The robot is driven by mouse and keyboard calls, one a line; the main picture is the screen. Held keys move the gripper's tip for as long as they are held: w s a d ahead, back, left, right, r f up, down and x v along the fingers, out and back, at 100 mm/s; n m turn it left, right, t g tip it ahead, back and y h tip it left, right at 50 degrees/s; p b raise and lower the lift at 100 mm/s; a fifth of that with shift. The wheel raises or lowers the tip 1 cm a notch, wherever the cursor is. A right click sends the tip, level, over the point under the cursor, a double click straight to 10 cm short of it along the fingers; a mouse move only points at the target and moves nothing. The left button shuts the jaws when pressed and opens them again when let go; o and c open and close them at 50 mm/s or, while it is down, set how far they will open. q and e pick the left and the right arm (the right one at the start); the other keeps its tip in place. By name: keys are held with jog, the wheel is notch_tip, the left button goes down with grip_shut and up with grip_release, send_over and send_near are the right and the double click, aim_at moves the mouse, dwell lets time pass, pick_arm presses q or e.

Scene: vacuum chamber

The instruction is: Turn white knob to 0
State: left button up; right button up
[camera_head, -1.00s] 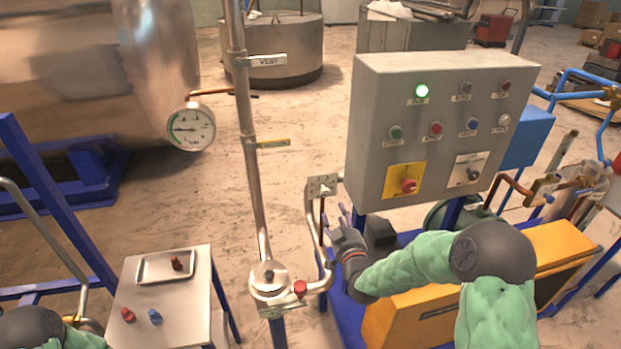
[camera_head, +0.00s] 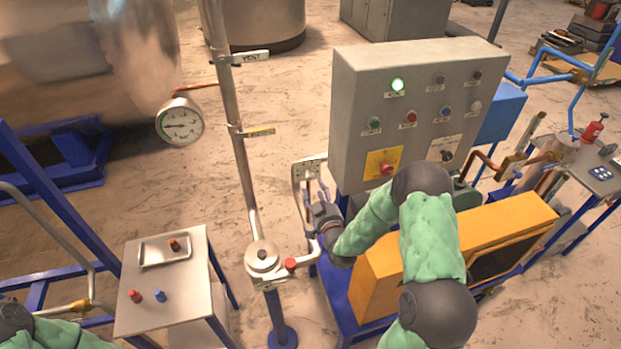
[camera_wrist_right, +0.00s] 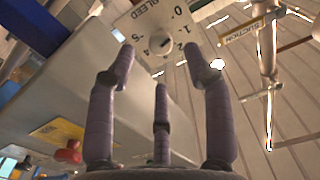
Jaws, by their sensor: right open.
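The white knob (camera_wrist_right: 160,42) shows in the right wrist view, on a pale plate (camera_wrist_right: 178,14) marked BLEED with numbers around the knob. Which number it points to is too small to tell. In the head view a small plate (camera_head: 308,166) stands on a bent pipe left of the grey control box; no knob is visible on it there. My right gripper (camera_head: 314,198) is just below that plate. In the wrist view its three fingers (camera_wrist_right: 160,75) are spread and empty, with the knob beyond their tips and apart from them. Only part of my left arm shows at bottom left.
The grey control box (camera_head: 408,95) with buttons and a red switch (camera_head: 387,169) stands close to the right of my gripper. A steel post (camera_head: 236,130) and a valve with a red knob (camera_head: 290,264) are on its left. An orange housing (camera_head: 490,235) lies below.

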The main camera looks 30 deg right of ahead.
aim_at(311, 179)
jog(key=x, duration=0.6)
jog(key=shift+p, duration=0.4)
jog(key=shift+s, duration=0.1)
jog(key=shift+a, duration=0.1)
grip_shut()
